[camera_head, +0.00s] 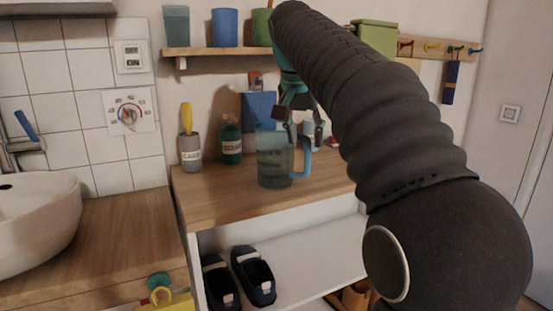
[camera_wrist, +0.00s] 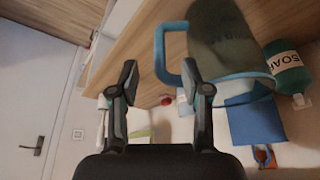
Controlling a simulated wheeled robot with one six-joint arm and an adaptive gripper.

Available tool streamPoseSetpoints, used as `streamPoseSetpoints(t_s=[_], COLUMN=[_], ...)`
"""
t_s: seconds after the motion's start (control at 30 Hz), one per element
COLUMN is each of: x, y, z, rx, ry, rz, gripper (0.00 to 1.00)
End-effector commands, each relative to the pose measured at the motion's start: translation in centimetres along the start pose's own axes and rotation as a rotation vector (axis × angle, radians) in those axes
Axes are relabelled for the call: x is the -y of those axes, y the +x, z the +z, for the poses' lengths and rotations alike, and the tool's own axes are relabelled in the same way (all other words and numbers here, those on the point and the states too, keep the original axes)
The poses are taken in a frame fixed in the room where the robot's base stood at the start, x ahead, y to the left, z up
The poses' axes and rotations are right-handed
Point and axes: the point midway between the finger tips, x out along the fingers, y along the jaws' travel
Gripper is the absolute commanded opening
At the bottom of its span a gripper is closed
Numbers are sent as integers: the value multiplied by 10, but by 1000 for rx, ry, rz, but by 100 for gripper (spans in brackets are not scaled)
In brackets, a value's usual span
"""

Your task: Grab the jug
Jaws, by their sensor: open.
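The jug (camera_head: 273,162) is a see-through grey-blue vessel with a blue handle (camera_head: 304,157) on its right side. It stands upright on the wooden top of the cabinet. In the wrist view the jug (camera_wrist: 222,38) is at upper right, with its handle (camera_wrist: 159,52) reaching left. My gripper (camera_wrist: 159,80) is open, with a finger on each side of the handle's outer part in that view. I cannot tell whether either finger touches it. In the head view my gripper (camera_head: 304,128) is just above and behind the handle, partly hidden by my arm.
A soap bottle (camera_head: 230,140) and a grey cup (camera_head: 190,150) with a yellow-handled item stand left of the jug. A blue object (camera_head: 259,108) is behind it. A shelf with cups (camera_head: 223,51) hangs above. The cabinet top (camera_head: 215,198) is clear at front left.

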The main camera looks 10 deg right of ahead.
Motion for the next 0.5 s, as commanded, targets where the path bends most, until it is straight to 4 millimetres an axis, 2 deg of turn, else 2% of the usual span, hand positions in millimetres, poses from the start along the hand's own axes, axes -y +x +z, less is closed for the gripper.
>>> streamPoseSetpoints(t_s=[0.03, 0.27, 0.5], x=[-1, 0, 0], y=[7, 20, 54], z=[1, 0, 1], rx=[1, 0, 1], ry=[1, 0, 0], rz=[1, 0, 1], gripper=[48, 48, 48])
